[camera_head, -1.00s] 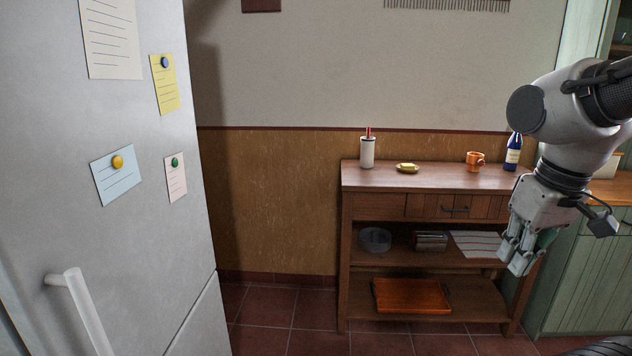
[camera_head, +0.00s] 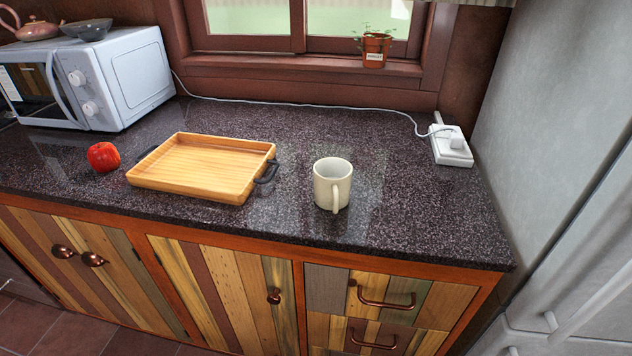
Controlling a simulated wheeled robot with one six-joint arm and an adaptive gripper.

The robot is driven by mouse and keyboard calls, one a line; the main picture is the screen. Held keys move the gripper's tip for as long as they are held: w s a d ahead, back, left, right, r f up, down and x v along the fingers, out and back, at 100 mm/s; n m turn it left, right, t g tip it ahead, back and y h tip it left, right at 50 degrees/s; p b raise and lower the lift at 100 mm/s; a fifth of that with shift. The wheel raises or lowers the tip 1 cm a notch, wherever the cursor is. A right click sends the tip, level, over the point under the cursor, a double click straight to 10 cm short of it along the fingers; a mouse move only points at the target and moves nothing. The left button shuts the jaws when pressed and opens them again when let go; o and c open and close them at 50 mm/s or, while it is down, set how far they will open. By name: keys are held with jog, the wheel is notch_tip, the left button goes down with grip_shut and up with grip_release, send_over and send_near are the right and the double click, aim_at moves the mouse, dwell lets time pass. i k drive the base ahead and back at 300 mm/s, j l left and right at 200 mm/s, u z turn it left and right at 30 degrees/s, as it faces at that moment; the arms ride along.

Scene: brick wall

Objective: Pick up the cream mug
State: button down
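The cream mug (camera_head: 325,186) stands upright on the dark speckled counter (camera_head: 400,190), right of the middle of the counter. Its opening faces up and looks empty. Its handle points toward me. Nothing touches the mug. My gripper and arm are not in the current view.
A wooden tray (camera_head: 200,190) with dark handles lies left of the mug, and a red apple (camera_head: 103,157) is left of it. A microwave (camera_head: 110,80) stands at the back left. A white cable leads to a socket box (camera_head: 451,150). A fridge (camera_head: 570,150) stands right. The counter around the mug is clear.

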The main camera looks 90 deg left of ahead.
aim_at(330, 195)
jog(key=u, duration=2.85)
jog(key=i+j+z, duration=0.2)
jog(key=j, duration=0.15)
